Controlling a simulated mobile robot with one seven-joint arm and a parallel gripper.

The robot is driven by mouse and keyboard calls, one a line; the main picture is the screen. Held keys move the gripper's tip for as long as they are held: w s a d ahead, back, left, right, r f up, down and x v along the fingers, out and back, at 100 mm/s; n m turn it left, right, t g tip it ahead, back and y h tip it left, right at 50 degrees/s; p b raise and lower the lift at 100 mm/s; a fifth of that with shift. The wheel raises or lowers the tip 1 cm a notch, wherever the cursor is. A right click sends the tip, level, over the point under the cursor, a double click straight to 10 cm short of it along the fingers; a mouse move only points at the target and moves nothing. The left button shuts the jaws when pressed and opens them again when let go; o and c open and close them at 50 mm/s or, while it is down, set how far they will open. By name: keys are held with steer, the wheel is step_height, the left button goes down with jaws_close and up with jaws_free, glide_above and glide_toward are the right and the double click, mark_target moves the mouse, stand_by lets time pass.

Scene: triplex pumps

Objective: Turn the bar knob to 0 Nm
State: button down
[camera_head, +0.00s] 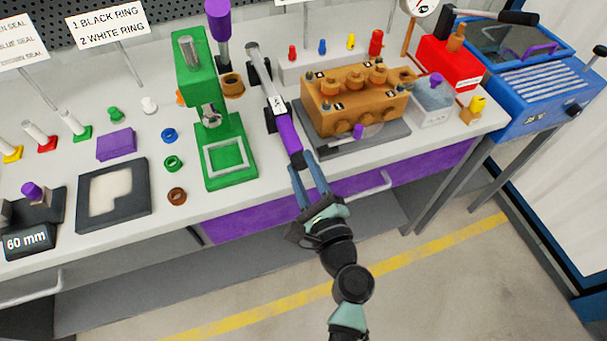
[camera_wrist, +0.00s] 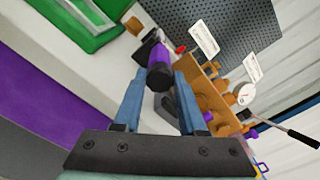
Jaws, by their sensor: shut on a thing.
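A torque wrench (camera_head: 277,108) lies over the bench, with a grey and black shaft, a small white label and a purple grip (camera_head: 288,133). The label is too small to read. The black bar knob (camera_head: 297,160) is at the near end of the purple grip. My gripper (camera_head: 305,166) reaches up from the front of the bench, its two blue fingers shut on the knob from either side. In the wrist view the knob (camera_wrist: 160,76) is between the fingertips, with the purple grip behind it. I cannot read any Nm setting.
A green press (camera_head: 230,155) stands left of the wrench. An orange pump block (camera_head: 352,105) on a dark grey plate is close on the right. A red box (camera_head: 449,62) and a blue machine (camera_head: 540,95) are farther right. The purple drawer front (camera_head: 260,215) is below.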

steer(key=n+b, duration=0.2)
steer(key=n, duration=0.1)
steer(key=shift+f+b, duration=0.2)
steer(key=shift+b, duration=0.2)
steer(key=shift+r+n+b, duration=0.1)
steer(key=shift+n+b, duration=0.9)
steer(key=shift+n, duration=0.5)
steer(key=shift+c, duration=2.3)
jaws_free()
steer(key=b+v, duration=0.2)
steer(key=v, duration=1.1)
